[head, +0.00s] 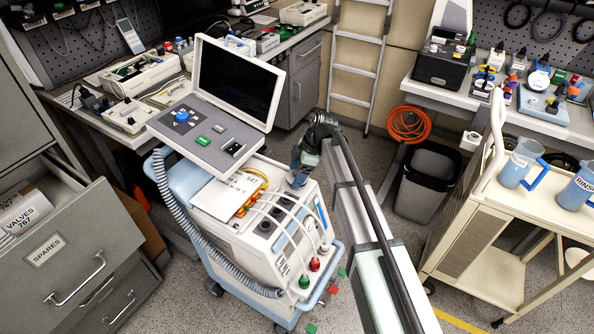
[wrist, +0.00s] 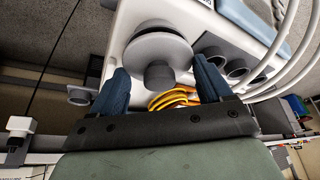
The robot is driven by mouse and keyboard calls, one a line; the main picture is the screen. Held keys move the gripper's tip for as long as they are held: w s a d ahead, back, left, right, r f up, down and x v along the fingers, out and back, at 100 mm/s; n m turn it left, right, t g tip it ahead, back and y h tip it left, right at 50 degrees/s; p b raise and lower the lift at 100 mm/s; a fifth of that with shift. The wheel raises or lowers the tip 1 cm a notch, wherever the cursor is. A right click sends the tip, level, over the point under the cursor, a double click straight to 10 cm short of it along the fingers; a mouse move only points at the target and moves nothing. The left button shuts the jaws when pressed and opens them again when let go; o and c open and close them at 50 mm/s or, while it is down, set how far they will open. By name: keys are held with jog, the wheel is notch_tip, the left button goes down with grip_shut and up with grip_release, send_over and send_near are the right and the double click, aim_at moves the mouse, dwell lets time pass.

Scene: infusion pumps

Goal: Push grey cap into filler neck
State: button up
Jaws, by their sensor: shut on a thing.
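The grey cap (wrist: 158,48) is a round disc with a short knob, seen in the wrist view between my fingers. My gripper (wrist: 160,72) has its two blue fingers shut on the cap, one at each side of the disc. The cap is in front of the pump cart's white top face (wrist: 118,40). The filler neck is not clearly visible; the cap hides what lies behind it, and I cannot tell whether they touch. In the head view my gripper (head: 298,178) is at the back right corner of the cart's top (head: 262,240), and the cap cannot be made out.
Several grey round ports (wrist: 236,68) line up beside the cap, with pale hoses nearby. Yellow-orange cables (wrist: 172,98) coil close to my fingers. The raised screen (head: 238,82) stands behind the cart's control panel (head: 205,135). A cream trolley (head: 465,190) stands right, an open drawer (head: 60,245) left.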

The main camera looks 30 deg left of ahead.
jog(key=shift+f, duration=0.45)
jog(key=o, duration=1.1)
jog(key=shift+o, duration=0.2)
jog(key=v, duration=1.3)
jog(key=shift+r, duration=0.35)
jog(key=shift+d, duration=0.1)
